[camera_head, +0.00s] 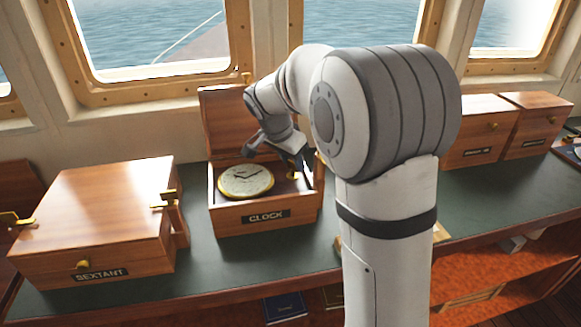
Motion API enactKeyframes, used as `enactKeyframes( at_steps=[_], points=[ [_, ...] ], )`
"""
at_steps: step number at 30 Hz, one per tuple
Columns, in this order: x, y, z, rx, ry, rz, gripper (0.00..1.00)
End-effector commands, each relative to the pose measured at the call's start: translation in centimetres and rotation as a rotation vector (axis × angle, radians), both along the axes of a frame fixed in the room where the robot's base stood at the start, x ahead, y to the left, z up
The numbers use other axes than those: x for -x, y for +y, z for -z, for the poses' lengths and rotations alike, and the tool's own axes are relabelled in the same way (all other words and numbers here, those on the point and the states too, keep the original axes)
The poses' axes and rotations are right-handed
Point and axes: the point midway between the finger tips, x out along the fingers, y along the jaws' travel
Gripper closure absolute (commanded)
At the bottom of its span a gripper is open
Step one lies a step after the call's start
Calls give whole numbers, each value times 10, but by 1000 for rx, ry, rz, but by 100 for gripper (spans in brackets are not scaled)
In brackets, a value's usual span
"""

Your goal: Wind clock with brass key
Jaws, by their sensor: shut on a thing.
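The clock (245,181), with a round pale dial and brass rim, lies face up in an open wooden box (232,221) labelled CLOCK. The box's lid (221,122) stands raised at the back. My gripper (292,168) is over the right part of the box, beside the dial and apart from it. It is shut on a small brass piece, seemingly the brass key (293,175). The key is tiny here, and its lower end and any contact with the box cannot be made out. My arm hides the area right of the box.
A closed wooden box (95,215) labelled SEXTANT, with brass fittings, stands left of the clock box. More wooden boxes (478,135) stand at the right rear. The green counter (275,255) is clear in front of the clock box. Windows line the wall behind.

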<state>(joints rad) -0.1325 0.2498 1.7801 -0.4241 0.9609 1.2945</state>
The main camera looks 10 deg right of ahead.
Motion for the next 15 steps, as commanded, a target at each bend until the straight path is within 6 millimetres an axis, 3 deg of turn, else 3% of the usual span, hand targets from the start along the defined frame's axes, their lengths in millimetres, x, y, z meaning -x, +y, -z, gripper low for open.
enactKeyframes(
  at_steps=[15],
  points=[
    [2, -3, -1, 0, -4, -478, 88]
  ],
)
